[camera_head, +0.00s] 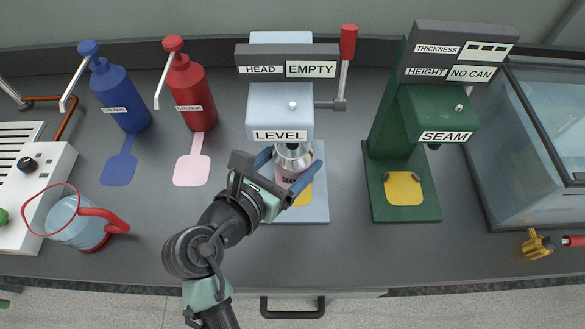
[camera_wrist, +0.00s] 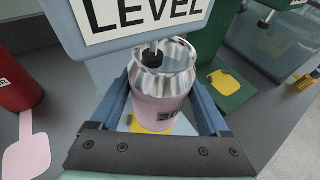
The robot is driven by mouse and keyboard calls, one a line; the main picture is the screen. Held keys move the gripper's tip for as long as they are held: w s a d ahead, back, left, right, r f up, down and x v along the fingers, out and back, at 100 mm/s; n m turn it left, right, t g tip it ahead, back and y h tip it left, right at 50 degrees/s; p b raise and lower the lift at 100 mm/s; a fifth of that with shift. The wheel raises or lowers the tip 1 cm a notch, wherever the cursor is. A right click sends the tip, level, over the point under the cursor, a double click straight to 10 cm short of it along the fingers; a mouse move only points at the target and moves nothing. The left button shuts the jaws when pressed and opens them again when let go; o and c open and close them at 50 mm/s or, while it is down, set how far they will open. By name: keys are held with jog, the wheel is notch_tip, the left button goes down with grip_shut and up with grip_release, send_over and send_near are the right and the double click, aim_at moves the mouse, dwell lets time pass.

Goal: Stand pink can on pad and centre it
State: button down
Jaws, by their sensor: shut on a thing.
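The pink can (camera_head: 288,172) has a silver neck and an open top. It is under the light blue LEVEL machine (camera_head: 280,110), and in the wrist view the can (camera_wrist: 160,108) looks roughly upright. My gripper (camera_head: 290,166) is shut on its sides, with a blue finger on each side in the wrist view (camera_wrist: 160,90). The yellow pad (camera_head: 303,196) on the light blue base shows partly below and beside the can. The can's bottom edge is mostly hidden, so I cannot tell whether it touches the pad. A dark probe tip (camera_wrist: 153,53) hangs at the can's mouth.
The green SEAM machine (camera_head: 394,140) with its own yellow pad (camera_head: 403,188) stands to the right. A red-handled lever (camera_head: 348,45) rises beside the LEVEL machine. Red (camera_head: 190,92) and blue (camera_head: 120,98) bottles and a jug (camera_head: 75,222) stand left. A glass tank (camera_head: 535,140) is far right.

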jog(key=shift+w, duration=0.95)
jog(key=shift+s+f, duration=0.2)
jog(key=shift+f, duration=0.6)
notch_tip(320, 180, down, 5)
jog(key=shift+f+b, duration=0.1)
jog(key=shift+b, duration=0.9)
jog(key=shift+w, duration=0.15)
jog(key=shift+f, duration=0.2)
grip_release()
